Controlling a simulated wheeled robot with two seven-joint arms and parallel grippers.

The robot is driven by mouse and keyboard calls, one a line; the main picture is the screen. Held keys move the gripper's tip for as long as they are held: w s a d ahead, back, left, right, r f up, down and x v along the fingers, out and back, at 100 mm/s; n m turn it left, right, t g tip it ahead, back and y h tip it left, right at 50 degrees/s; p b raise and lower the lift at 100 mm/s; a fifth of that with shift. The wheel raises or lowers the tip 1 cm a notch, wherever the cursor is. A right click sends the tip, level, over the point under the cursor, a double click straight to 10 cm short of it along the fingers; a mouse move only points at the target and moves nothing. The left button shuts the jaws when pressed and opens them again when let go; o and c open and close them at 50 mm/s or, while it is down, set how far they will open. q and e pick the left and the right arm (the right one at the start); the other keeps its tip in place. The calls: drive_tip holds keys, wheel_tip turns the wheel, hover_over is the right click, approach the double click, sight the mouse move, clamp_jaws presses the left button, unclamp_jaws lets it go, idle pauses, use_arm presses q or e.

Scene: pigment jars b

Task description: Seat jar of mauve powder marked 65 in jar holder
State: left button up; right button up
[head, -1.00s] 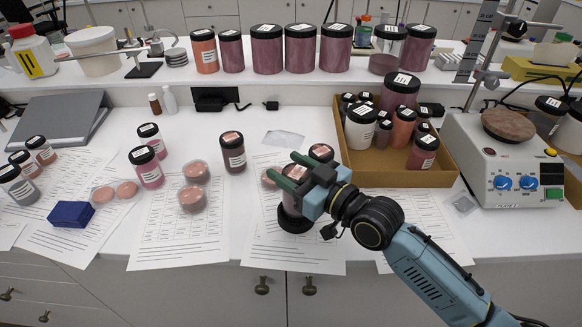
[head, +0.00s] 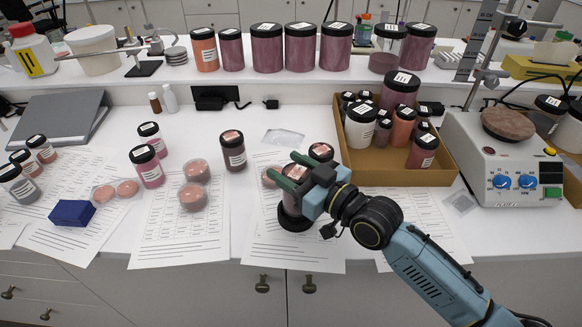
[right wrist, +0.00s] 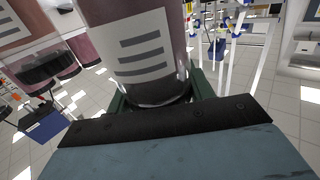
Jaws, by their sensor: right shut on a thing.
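My right gripper (head: 294,176) is shut on a black-lidded jar near the front of the table. In the right wrist view the jar (right wrist: 140,45) shows mauve powder and a white label with dark bars. I cannot read a number on it. A dark round piece (head: 294,222) shows directly below the gripper, on a printed sheet. It looks like the jar holder; I cannot tell whether the jar is seated in it or just above. My left gripper is not in view.
Black-lidded jars stand close behind the gripper (head: 322,152) and farther left (head: 232,151). Pink powder dishes (head: 193,196) lie left of it. A cardboard tray (head: 398,178) full of jars and a hotplate (head: 505,165) are at the right. The front sheets leave some bare room.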

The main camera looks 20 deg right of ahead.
drive_tip(key=shift+f+b, duration=1)
drive_tip(key=shift+f, duration=0.7)
drive_tip(key=o, duration=1.5)
drive_tip(key=shift+c, duration=0.2)
drive_tip(key=v, duration=1.3)
drive_tip(key=shift+s, duration=0.2)
drive_tip(key=shift+d, duration=0.1)
drive_tip(key=shift+f, duration=0.1)
